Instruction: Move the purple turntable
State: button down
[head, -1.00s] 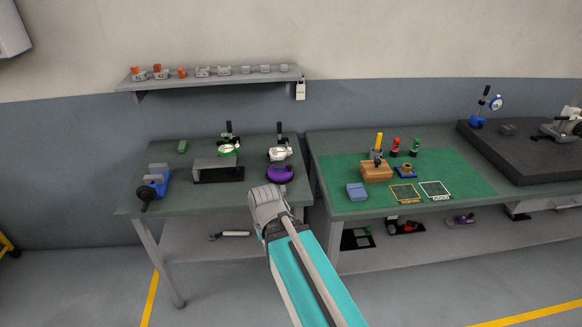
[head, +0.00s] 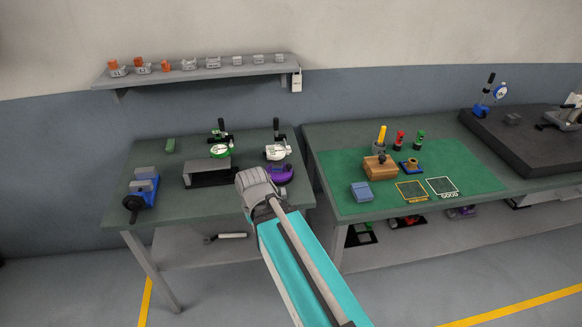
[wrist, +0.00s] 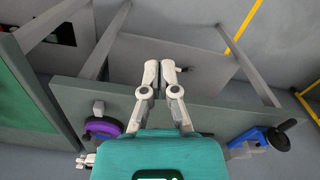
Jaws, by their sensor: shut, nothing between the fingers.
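The purple turntable (head: 281,173) sits on the left table near its right edge. It has a white dial gauge (head: 276,152) with a dark stand at it. In the head view my arm's end is just left of and in front of the turntable, and its fingertips are hidden. In the wrist view my gripper (wrist: 160,68) has both fingers together, with nothing between them. The fingertips show past the table's front edge, over the lower shelf.
The right table has a green mat (head: 345,200) with several items. The left table's front middle is clear.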

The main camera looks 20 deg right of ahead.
dwell(0.3)
jog(key=w+d+r+n+t, duration=0.1)
jog(key=w+d+n+t, duration=0.2)
jog(key=w+d+n, duration=0.2)
jog(key=w+d+r+n+t+y+b, duration=0.1)
jog(key=w+d+n+t, duration=0.3)
jog(key=w+d, duration=0.7)
jog(key=d+n, duration=0.2)
jog(key=d, duration=0.4)
jog(key=shift+w+r+y, duration=0.2)
jog(key=shift+y, duration=0.1)
jog(key=shift+w+f+b, duration=0.1)
jog(key=shift+f+b, duration=0.1)
jog(key=shift+b, duration=0.15)
jog(key=b, duration=0.8)
send_near(287, 172)
jog(key=a+f, duration=0.1)
jog(key=f, duration=0.1)
jog(key=s+a+f, duration=0.1)
jog(key=f, duration=0.1)
jog(key=shift+s+a+f, duration=0.1)
jog(key=shift+a, duration=0.25)
jog(key=shift+w+d, duration=0.25)
jog(key=shift+w, duration=0.35)
jog(key=shift+w+d, duration=0.3)
jog(key=shift+w, duration=0.3)
jog(key=shift+w+d, duration=0.25)
jog(key=shift+w, duration=0.35)
jog(key=shift+w+d, duration=0.1)
jog(key=shift+w, duration=0.05)
